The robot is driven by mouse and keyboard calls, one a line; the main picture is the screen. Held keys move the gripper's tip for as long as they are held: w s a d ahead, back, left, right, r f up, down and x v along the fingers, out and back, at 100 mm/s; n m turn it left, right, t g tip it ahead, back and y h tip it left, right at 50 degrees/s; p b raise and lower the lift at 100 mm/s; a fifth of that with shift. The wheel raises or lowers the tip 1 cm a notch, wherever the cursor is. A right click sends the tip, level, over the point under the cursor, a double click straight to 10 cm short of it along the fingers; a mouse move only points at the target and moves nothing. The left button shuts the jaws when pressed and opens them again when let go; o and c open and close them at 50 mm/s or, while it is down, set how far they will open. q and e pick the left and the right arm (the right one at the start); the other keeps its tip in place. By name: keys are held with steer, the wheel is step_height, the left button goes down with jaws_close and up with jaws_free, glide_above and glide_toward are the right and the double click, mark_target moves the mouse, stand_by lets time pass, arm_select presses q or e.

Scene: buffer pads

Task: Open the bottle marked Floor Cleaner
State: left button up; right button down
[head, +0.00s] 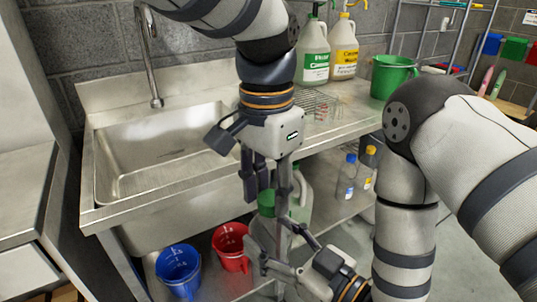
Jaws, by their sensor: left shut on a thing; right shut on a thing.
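A pale jug-like bottle (301,203) with a green part (266,208) shows behind and between my grippers, below the counter's front edge. It is mostly hidden, and I cannot read any label on it. My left gripper (264,192) points down and is shut at its upper part; the exact contact is hidden. My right gripper (278,238) reaches in from the lower right and is shut on it lower down, with the grip partly covered. No Floor Cleaner wording is legible anywhere.
A jug with a green label (314,62) and one with a yellow label (343,50) stand on the counter beside a green bucket (391,78). A steel sink (150,185) is left. Below are blue (178,268) and red (231,245) buckets and small bottles (347,178).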

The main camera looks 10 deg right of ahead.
arm_select(q)
steer(key=shift+w+r+n, duration=0.1)
steer(key=shift+w+n, duration=0.05)
steer(key=shift+n, duration=0.45)
steer(key=o, duration=1.3)
